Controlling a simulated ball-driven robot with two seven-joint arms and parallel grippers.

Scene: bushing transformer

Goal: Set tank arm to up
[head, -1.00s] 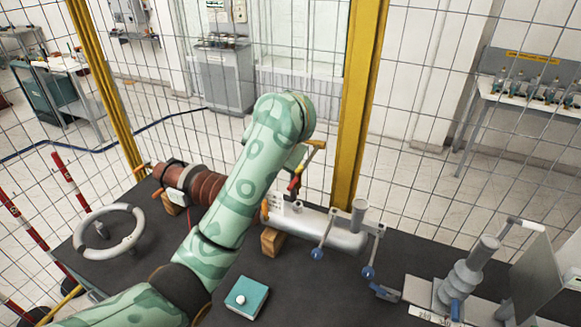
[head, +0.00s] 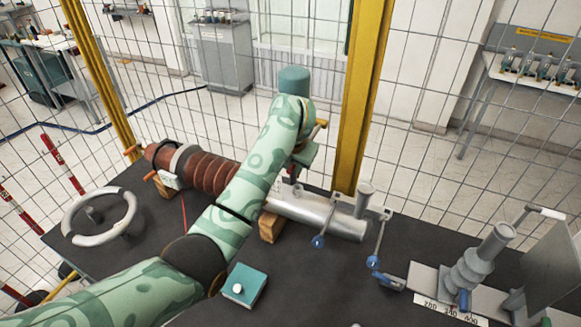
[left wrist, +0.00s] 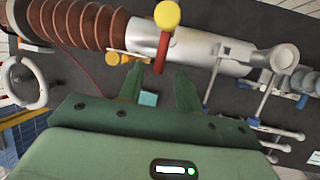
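The silver tank (head: 330,217) lies on the dark table, joined to a brown-red ribbed bushing (head: 208,172). In the left wrist view, a red lever (left wrist: 162,52) with a yellow round end (left wrist: 167,14) stands at the tank (left wrist: 195,50); I take it to be the tank arm. In the head view it is mostly hidden behind my left arm. My left gripper (left wrist: 158,84) is open and empty, its two fingers spread on either side of the lever's lower end, apart from it. In the head view the left gripper (head: 303,158) is above the tank, partly hidden. My right gripper is not in view.
A white handwheel (head: 98,238) stands at left, a teal box with a white knob (head: 244,287) in front. A grey insulator (head: 472,268) stands at right. A yellow post (head: 360,100) and mesh fence stand behind.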

